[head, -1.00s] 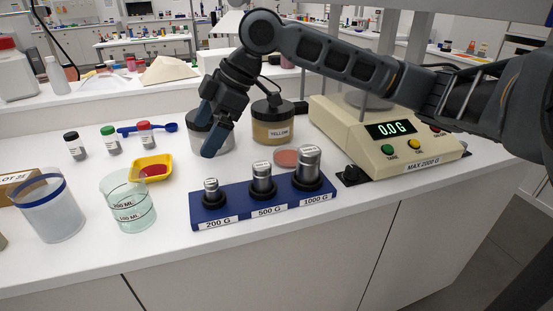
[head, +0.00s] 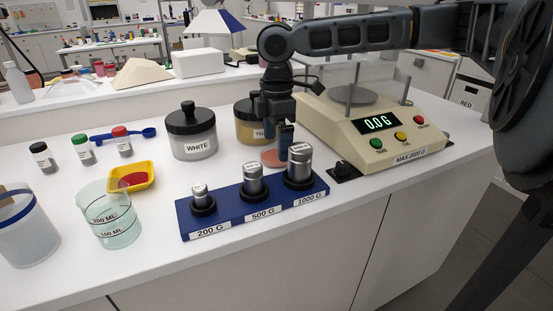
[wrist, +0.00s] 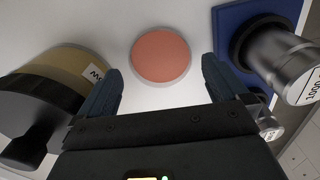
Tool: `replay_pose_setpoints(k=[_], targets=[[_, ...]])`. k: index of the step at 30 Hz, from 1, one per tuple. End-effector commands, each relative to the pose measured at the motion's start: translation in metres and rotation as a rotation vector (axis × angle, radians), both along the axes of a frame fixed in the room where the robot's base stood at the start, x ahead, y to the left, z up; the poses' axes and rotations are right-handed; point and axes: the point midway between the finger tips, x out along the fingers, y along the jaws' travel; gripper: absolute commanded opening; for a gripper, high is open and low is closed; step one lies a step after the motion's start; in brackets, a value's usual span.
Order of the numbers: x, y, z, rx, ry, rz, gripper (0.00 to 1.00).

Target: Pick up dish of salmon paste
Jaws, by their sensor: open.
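The dish of salmon paste (wrist: 160,55) is a flat round salmon-pink disc on the white bench. In the wrist view it lies just ahead of and between my open fingers, not touching either. In the head view the dish (head: 270,159) is partly hidden behind my gripper (head: 278,138), which points down over it between the yellow jar and the 1000 g weight. In the wrist view my gripper (wrist: 162,88) is open and empty.
The yellow jar (wrist: 70,67) stands close to one finger and the 1000 g weight (head: 299,168) in its blue rack (head: 225,217) close to the other. A white jar (head: 193,145) is left. The scale (head: 372,150) stands right, reading 0.0 g.

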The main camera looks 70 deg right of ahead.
Motion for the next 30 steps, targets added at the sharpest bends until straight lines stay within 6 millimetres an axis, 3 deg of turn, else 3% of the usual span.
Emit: replay_pose_setpoints(k=[6,14,28,30], targets=[[0.0,0.001,-0.025,0.0,0.0,0.0,1.0],[0.001,0.001,-0.027,0.0,-0.001,0.0,1.0],[0.001,0.001,-0.027,0.0,-0.001,0.0,0.56],[0.001,0.001,-0.027,0.0,-0.001,0.0,0.54]])
